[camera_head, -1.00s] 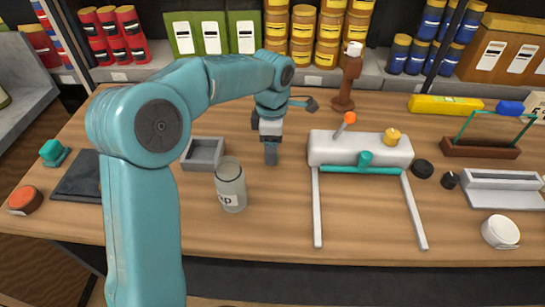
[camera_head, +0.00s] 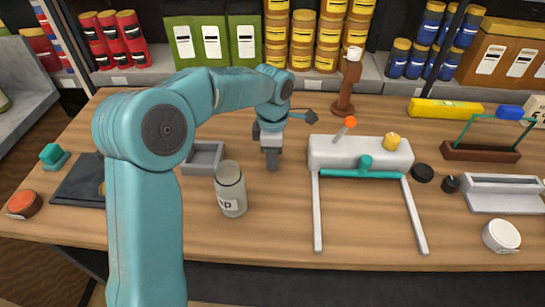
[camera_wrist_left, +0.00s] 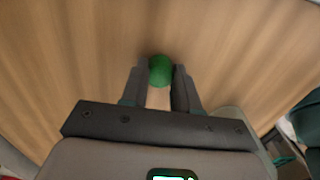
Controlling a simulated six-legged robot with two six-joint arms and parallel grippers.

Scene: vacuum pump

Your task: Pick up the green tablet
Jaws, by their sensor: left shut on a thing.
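The green tablet (camera_wrist_left: 160,70) is small and round, and lies between the fingertips in the left wrist view. My left gripper (camera_wrist_left: 159,88) is shut on it. In the head view my left gripper (camera_head: 271,161) points down over the wooden table, between the glass jar and the white pump body. The tablet is hidden there behind the fingers. I cannot tell whether the tablet still touches the table. My right gripper is not in view.
A lidded glass jar (camera_head: 230,188) stands left of the gripper, with a grey open tray (camera_head: 204,157) behind it. The white pump (camera_head: 360,152) with an orange-tipped lever and two white legs is to the right. Bare wood lies in front of the gripper.

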